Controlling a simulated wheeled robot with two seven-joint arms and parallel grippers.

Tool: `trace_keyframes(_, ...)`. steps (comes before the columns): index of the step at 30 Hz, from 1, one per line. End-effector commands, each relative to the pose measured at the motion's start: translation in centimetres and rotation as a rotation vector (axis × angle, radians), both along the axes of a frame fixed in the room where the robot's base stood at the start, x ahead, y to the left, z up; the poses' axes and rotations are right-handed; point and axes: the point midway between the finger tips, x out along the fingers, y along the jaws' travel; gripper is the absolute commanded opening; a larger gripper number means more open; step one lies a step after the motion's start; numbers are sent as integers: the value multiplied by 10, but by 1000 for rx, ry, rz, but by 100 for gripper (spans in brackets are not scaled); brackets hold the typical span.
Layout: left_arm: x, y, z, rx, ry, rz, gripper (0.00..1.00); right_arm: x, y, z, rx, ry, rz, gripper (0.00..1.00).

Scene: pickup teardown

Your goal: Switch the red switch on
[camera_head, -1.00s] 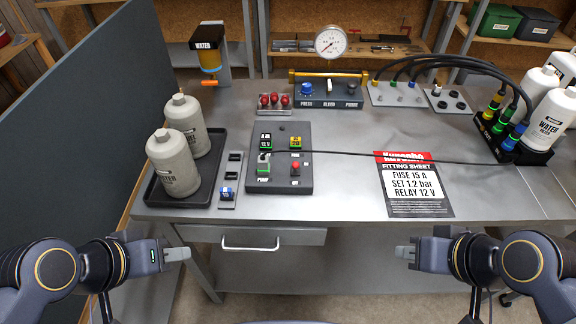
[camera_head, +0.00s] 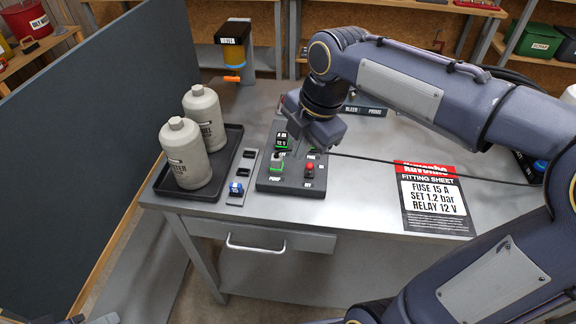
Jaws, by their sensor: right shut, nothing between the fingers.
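The red switch (camera_head: 310,171) is a small red knob at the front right of a dark control panel (camera_head: 290,187) on the bench. Whether it is on or off cannot be read at this size. My right gripper (camera_head: 297,148) hangs over the rear middle of the panel, pointing down. Its fingers are shut with nothing between them. They are behind and a little left of the red switch, and I cannot tell if they touch the panel. The gripper body covers the panel's back right part.
A narrow strip with a blue switch (camera_head: 236,187) and a tray (camera_head: 160,190) with two bottles (camera_head: 186,153) lie further left. A fitting sheet (camera_head: 433,222) lies right. A black cable (camera_head: 385,162) crosses the bench.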

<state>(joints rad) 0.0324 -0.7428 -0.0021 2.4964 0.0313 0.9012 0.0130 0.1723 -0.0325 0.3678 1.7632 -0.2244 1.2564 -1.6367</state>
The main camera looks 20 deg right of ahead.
Motion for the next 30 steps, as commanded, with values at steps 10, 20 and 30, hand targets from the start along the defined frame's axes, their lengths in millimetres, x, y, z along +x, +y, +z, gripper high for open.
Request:
trace_keyframes(10,0,0,0,0,0,0,36,0,0,-4,0,1,-3,0)
trace_keyframes(20,0,0,-3,0,0,0,36,10,9,-58,2,7,-2,0)
trace_keyframes(30,0,0,4,0,0,0,36,24,-6,-90,0,-1,-9,0)
